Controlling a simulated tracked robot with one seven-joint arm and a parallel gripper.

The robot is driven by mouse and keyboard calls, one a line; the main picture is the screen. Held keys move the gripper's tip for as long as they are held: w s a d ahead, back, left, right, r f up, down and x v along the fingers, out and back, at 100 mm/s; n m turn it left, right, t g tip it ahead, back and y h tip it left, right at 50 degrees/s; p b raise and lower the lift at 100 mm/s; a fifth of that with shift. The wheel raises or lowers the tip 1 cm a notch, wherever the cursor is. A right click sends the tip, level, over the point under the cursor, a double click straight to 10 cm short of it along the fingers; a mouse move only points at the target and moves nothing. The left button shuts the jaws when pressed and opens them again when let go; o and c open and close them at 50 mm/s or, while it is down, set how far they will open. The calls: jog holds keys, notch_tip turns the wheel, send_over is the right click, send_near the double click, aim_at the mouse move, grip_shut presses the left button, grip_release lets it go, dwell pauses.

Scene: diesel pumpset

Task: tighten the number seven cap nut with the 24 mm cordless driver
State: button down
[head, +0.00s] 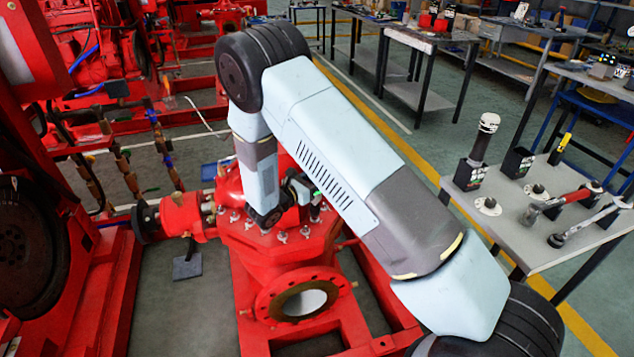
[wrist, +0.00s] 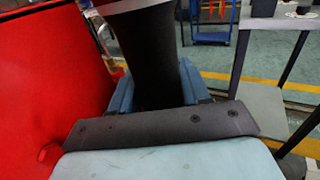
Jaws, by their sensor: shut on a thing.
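My gripper (wrist: 155,92) shows in the wrist view with its blue fingers shut on the dark body of a cordless driver (wrist: 148,50). In the head view my arm reaches over the red pump casing (head: 262,245), and the gripper is mostly hidden behind my own arm. A small part of the held driver (head: 315,208) shows there beside the arm. Several cap nuts (head: 281,236) stand around the top flange of the casing. I cannot read their numbers or tell which is number seven. The driver's socket tip is hidden, so contact with a nut cannot be told.
A grey tool table (head: 560,225) at the right holds another upright driver (head: 485,138), an empty-looking black holder (head: 517,162) and long wrenches (head: 565,203). A red engine (head: 30,230) crowds the left. Pipes and a valve stand left of the casing.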

jog(key=shift+r, duration=2.25)
